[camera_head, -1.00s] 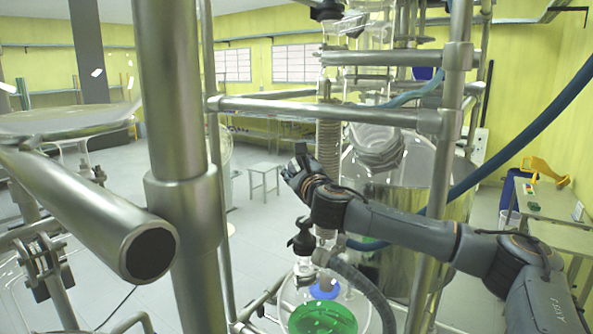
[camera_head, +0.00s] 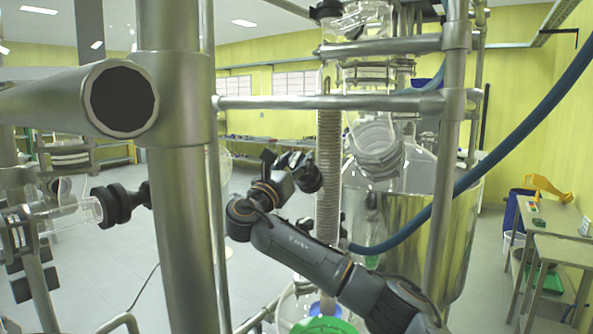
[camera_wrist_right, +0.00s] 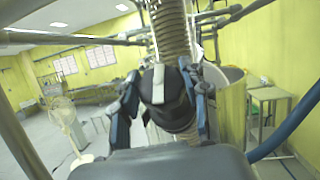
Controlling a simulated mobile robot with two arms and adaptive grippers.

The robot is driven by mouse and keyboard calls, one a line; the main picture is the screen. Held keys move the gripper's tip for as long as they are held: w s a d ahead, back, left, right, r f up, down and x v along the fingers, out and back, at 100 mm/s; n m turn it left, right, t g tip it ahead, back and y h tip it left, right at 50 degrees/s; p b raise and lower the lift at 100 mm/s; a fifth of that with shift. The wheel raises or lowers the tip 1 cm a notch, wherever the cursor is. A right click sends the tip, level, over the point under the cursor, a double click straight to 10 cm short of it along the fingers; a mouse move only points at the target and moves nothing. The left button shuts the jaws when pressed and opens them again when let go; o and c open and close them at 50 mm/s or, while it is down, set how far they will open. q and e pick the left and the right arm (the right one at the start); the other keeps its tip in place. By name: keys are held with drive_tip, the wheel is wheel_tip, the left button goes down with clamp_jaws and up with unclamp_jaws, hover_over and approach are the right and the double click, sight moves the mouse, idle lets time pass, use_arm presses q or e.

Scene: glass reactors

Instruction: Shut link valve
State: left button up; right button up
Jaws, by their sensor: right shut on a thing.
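My right gripper (camera_head: 290,165) is in front of the ribbed vertical column in the head view. A black valve handle (camera_head: 307,178) is at its fingers. In the right wrist view, the fingers of the right gripper (camera_wrist_right: 164,98) stand on both sides of a black knob with a pale stripe (camera_wrist_right: 172,112), and the gripper is shut on it. The handle's exact turn angle is hard to tell. Another black-handled valve (camera_head: 120,203) sits on a glass pipe at the left; I cannot tell which valve is the link valve. My left gripper is not in view.
A thick steel post (camera_head: 180,230) stands left of my right arm. A steel crossbar (camera_head: 330,102) runs above the gripper. The ribbed column (camera_head: 328,150), a large glass vessel (camera_head: 440,215) and a blue hose (camera_head: 500,160) are close by. A green-topped flask (camera_head: 325,325) is below.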

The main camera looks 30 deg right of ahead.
drive_tip(key=shift+w+a+f+m+g+h, duration=0.1)
drive_tip(key=shift+m+g+h, duration=0.3)
drive_tip(key=shift+m+g, duration=0.5)
drive_tip(key=m+g, duration=0.2)
drive_tip(key=g, duration=0.1)
drive_tip(key=shift+m+h, duration=0.3)
drive_tip(key=shift+h, duration=0.1)
drive_tip(key=shift+r+m+g+p, duration=0.2)
drive_tip(key=shift+m+g+p, duration=1)
drive_tip(key=shift+m+g, duration=1.35)
drive_tip(key=shift+m+g, duration=0.35)
drive_tip(key=shift+g, duration=0.1)
drive_tip(key=o, duration=1.2)
drive_tip(key=shift+c, duration=0.2)
drive_tip(key=shift+f, duration=0.1)
